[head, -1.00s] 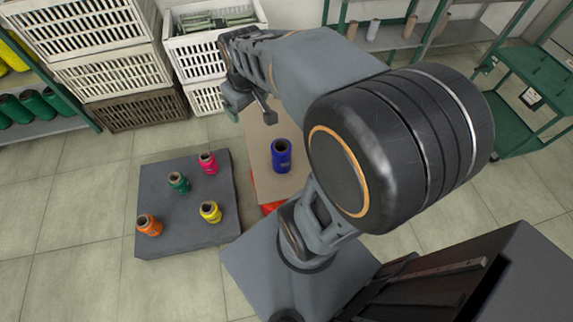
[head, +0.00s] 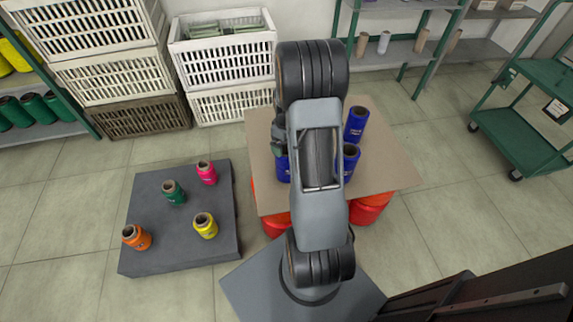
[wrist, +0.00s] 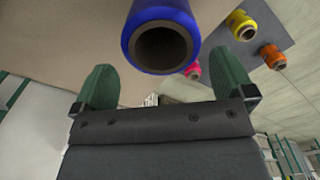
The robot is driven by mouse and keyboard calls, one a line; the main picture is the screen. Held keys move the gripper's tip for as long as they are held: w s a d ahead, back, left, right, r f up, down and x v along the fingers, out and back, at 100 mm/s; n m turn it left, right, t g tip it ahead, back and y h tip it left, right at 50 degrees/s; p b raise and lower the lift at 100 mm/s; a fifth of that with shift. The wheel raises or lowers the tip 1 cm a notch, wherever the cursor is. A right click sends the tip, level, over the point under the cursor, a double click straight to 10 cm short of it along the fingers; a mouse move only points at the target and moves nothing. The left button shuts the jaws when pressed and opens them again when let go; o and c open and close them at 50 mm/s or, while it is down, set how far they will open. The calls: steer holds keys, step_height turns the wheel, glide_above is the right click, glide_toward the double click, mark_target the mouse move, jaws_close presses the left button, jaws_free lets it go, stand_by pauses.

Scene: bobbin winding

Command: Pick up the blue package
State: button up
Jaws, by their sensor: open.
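Several blue packages, wound spools with dark open cores, stand on the brown board. In the head view one shows at the back right (head: 357,124), one right of my arm (head: 350,162), and one left of it (head: 283,168), the latter two partly hidden by my arm. In the wrist view one blue package (wrist: 160,18) is close at the top, its open core end facing the camera. My gripper (wrist: 166,76) is open, its green fingers apart and empty; the package appears just beyond the fingertips. My arm hides most of the gripper in the head view.
The brown board (head: 390,170) rests on red supports (head: 367,212). A grey platform (head: 165,245) at left holds pink, green, yellow and orange spools. Crates (head: 222,65) stand behind, shelves (head: 405,45) at back right, and a green cart (head: 530,130) at right. Floor between is clear.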

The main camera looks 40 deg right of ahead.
mark_target(282, 168)
step_height(282, 168, down, 7)
steer(key=shift+s+r+b, duration=0.15)
steer(key=shift+b, duration=0.2)
steer(key=shift+c, duration=0.2)
steer(key=c, duration=1)
